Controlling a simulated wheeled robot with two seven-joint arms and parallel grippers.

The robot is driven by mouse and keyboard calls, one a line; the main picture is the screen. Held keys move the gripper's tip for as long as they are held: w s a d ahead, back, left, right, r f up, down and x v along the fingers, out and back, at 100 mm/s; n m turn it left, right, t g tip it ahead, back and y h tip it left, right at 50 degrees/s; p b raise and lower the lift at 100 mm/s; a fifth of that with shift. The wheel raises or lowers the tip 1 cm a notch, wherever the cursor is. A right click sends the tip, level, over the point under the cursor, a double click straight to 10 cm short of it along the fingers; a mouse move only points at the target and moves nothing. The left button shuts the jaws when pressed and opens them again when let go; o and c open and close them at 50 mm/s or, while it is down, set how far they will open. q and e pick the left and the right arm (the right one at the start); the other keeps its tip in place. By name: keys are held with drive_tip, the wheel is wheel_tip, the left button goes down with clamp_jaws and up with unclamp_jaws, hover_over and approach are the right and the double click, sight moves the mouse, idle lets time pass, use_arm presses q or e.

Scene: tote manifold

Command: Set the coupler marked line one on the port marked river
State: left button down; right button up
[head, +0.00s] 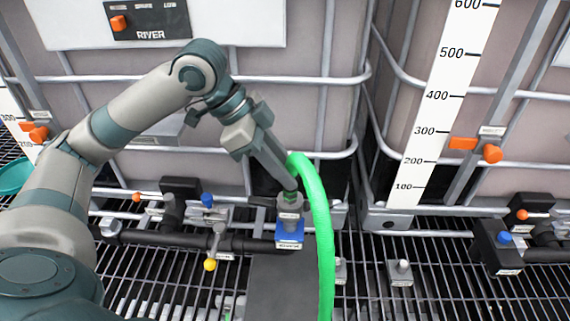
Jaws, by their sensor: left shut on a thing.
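My left gripper (286,188) reaches down from the left and is shut on a coupler (289,209), a small grey fitting with a pale label. A thick green hose (321,220) arches up from behind my gripper and runs down to the right of it. The coupler stands upright over a blue port block (288,238) with a white label. The two look very close or touching; I cannot tell whether the coupler is seated. The labels on both are too small to read. My right gripper is out of view.
A panel marked RIVER (150,34) is on the left caged tank; a scaled tank stands at right. A black pipe (150,237) with valves and a yellow knob (210,264) runs left of the port. Grey fittings (400,273) and a black block (496,247) sit right on the grating.

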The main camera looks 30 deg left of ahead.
use_arm(q)
drive_tip(key=shift+f+b, duration=0.6)
drive_tip(key=shift+f, duration=1.75)
drive_tip(key=c, duration=1.5)
unclamp_jaws()
drive_tip(key=shift+c, duration=0.2)
drive_tip(key=shift+o, duration=0.4)
drive_tip(key=shift+f, duration=0.1)
